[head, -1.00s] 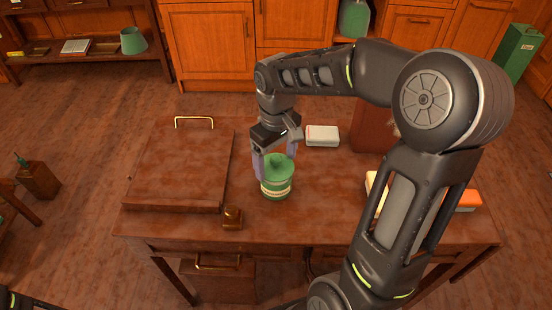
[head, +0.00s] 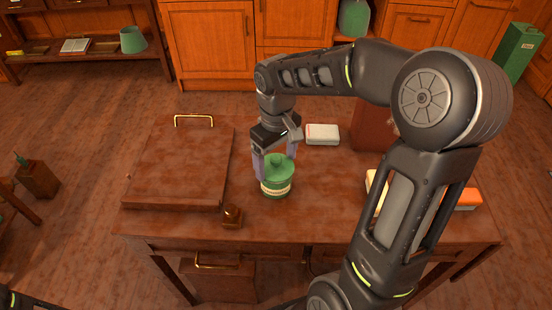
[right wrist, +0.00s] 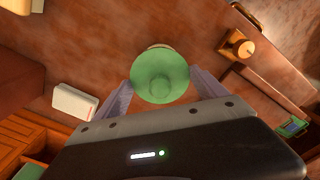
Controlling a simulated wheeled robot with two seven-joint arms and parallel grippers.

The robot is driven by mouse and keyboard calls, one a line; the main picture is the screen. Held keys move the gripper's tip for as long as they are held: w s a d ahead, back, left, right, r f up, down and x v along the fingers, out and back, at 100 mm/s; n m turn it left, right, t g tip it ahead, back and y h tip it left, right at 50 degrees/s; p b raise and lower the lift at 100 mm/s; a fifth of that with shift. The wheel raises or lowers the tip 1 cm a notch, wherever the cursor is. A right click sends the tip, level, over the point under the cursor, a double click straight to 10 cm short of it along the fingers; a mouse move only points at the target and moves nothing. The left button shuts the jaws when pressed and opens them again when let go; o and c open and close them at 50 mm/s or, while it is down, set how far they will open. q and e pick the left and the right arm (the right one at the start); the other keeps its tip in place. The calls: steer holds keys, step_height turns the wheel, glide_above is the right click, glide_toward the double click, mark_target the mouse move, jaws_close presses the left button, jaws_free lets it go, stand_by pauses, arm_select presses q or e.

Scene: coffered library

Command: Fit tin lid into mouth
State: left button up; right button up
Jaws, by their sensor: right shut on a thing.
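The green tin (head: 276,190) with a pale label stands upright on the brown desk. The round green lid (head: 278,165) with a knob is at the tin's top. My right gripper (head: 276,162) is shut on the lid, one finger on each side. In the right wrist view the lid (right wrist: 160,75) is between the two fingertips and hides most of the tin. I cannot tell whether the lid is seated in the mouth or just above it. My left gripper is not in view.
On the desk (head: 310,225) are a large flat brown case (head: 180,165) at left, a small brass-and-wood item (head: 232,216) near the front edge, and a white box (head: 322,134) behind the tin. An orange-and-white box (head: 462,199) is at right, partly behind my arm.

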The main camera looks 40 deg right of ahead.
mark_target(276, 157)
steer(key=shift+f+b, duration=0.35)
steer(key=shift+f, duration=0.25)
steer(key=o, duration=1.3)
steer(key=shift+c, duration=0.2)
steer(key=shift+r+p, duration=0.3)
steer(key=shift+r, duration=3.6)
